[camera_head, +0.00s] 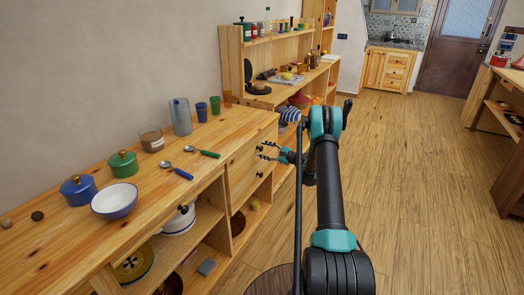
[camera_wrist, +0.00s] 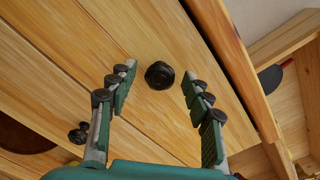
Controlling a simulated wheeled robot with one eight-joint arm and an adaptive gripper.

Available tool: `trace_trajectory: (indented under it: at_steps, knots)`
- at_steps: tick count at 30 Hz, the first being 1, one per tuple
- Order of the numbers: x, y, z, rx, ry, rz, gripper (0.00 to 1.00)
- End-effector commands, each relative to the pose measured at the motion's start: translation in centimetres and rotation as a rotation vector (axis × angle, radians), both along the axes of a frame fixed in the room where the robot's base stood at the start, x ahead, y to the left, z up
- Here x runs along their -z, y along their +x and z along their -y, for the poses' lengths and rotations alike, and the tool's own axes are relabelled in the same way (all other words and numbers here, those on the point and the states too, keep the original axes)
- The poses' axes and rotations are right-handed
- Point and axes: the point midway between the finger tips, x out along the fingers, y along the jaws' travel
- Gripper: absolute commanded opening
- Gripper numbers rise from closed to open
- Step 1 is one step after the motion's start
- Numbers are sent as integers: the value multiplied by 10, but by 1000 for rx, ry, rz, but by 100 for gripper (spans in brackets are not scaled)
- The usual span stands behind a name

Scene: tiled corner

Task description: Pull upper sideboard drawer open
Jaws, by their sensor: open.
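The upper drawer (camera_head: 240,166) is in the wooden sideboard (camera_head: 222,135) on the left of the head view. Its front looks flush with the sideboard, so it appears closed. In the wrist view, its dark round knob (camera_wrist: 160,75) stands out from the wooden front, between and just beyond my fingertips. My gripper (camera_head: 264,150) is open in front of the drawer, with one finger on each side of the knob. I see no clear contact with the knob. A second dark knob (camera_wrist: 78,133) shows at lower left in the wrist view, outside my fingers.
The sideboard top carries a white-blue bowl (camera_head: 114,201), blue pot (camera_head: 78,190), green pot (camera_head: 123,164), glass jars, cups and spoons. Open shelves below hold dishes. Another wooden cabinet (camera_head: 233,65) stands beyond. The wooden floor (camera_head: 410,190) to the right is clear.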

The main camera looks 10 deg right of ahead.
Motion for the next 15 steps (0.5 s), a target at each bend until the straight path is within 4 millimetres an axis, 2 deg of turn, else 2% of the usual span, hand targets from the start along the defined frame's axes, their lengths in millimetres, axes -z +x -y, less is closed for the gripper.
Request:
trace_trajectory:
  at_steps: [5, 13, 15]
  knots:
    - [0, 6, -9, 1, 0, 0, 50]
    - [0, 7, -10, 1, 0, 0, 50]
    - [0, 7, -10, 1, 0, 0, 44]
